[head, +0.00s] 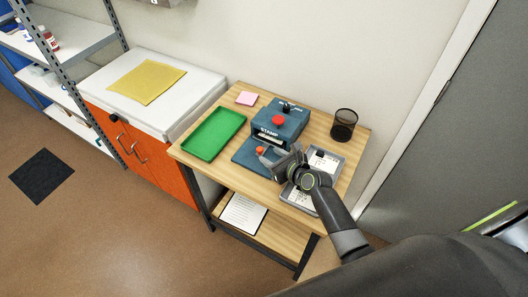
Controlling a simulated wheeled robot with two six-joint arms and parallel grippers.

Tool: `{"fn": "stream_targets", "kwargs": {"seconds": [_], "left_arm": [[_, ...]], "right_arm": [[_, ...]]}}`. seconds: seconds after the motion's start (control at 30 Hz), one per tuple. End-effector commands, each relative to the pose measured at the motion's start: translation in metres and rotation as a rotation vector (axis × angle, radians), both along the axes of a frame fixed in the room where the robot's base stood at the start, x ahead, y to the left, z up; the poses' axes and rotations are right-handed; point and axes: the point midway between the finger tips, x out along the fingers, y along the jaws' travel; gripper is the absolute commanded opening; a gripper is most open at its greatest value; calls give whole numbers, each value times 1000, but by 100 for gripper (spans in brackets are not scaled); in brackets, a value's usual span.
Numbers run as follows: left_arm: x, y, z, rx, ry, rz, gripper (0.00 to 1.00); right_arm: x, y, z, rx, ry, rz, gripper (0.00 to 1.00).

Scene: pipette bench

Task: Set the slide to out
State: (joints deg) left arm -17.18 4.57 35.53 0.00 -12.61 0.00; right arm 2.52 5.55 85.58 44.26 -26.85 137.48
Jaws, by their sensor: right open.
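A blue stamp machine (286,120) with a red button on top stands on the wooden table. At its front, a flat blue slide plate (248,156) lies low, with a small red knob (260,150) on it. Part of the plate is hidden behind my gripper, so I cannot tell exactly how far it is pulled out. My right gripper (270,158) is open, over the right part of the plate and close beside the red knob. I cannot tell whether it touches the knob. My left gripper is not in view.
A green tray (214,134) lies left of the machine and a pink pad (246,98) behind it. A grey tray (325,162) with white cards is partly under my right arm. A black mesh cup (344,124) stands at the back right.

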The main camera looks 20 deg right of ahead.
Motion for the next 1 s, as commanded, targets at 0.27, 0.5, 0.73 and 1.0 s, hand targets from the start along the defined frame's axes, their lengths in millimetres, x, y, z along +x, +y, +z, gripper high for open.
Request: {"fn": "stream_targets", "kwargs": {"seconds": [0.27,0.5,0.73,1.0], "left_arm": [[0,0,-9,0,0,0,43],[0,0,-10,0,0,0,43],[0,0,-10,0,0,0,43],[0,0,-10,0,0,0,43]], "right_arm": [[34,11,-16,0,-1,0,43],[44,14,-19,0,0,0,43],[44,14,-19,-1,0,0,43],[44,14,-19,-1,0,0,10]]}}
